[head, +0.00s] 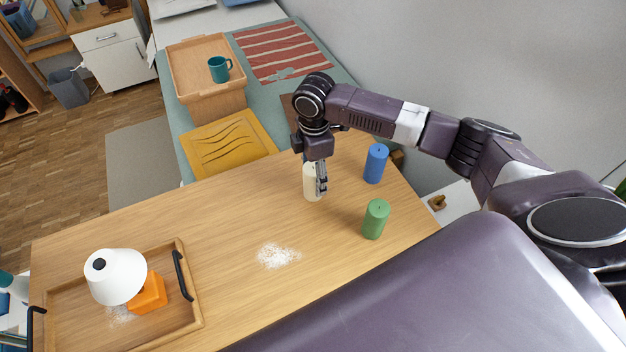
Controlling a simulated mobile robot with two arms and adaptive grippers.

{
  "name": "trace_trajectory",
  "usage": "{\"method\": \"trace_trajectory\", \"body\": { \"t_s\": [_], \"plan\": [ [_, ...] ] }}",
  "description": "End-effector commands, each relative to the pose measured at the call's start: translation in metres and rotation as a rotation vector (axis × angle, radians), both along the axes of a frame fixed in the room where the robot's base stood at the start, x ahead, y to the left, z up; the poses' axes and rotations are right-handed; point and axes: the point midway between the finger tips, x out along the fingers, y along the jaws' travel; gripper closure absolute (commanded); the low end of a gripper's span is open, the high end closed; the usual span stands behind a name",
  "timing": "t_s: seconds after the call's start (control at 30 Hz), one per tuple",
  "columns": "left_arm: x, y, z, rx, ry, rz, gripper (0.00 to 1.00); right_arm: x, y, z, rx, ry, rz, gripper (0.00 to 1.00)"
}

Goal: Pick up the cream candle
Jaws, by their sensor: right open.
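The cream candle (309,184) stands upright on the wooden table (215,219). My right gripper (321,186) points down over it, with its fingers at the candle's right side. The gripper is open, and its fingers and wrist hide part of the candle's top and right side. I cannot tell whether a finger touches the candle. My left gripper is not in view.
A blue candle (376,164) and a green candle (375,220) stand to the right. White powder (279,256) lies in front. A tray (192,321) with a white-shaded orange lamp (117,277) is at the left. A yellow board (228,148) lies behind.

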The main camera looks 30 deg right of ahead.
Motion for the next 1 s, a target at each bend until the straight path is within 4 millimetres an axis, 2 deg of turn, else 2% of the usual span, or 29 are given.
{"method": "trace_trajectory", "body": {
  "t_s": [0.1,0.23,0.53,1.0],
  "plan": [
    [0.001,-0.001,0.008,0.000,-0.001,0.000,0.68,0.001,0.002,-0.017,-0.001,0.003,-0.001,0.42],
    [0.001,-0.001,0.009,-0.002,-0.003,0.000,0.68,0.001,0.001,-0.035,-0.001,0.002,0.000,0.42],
    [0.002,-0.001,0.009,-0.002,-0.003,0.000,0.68,0.002,0.001,-0.041,-0.001,-0.001,0.001,0.42],
    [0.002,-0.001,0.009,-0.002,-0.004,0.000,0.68,0.002,0.001,-0.041,-0.001,-0.001,0.000,0.92]
  ]
}}
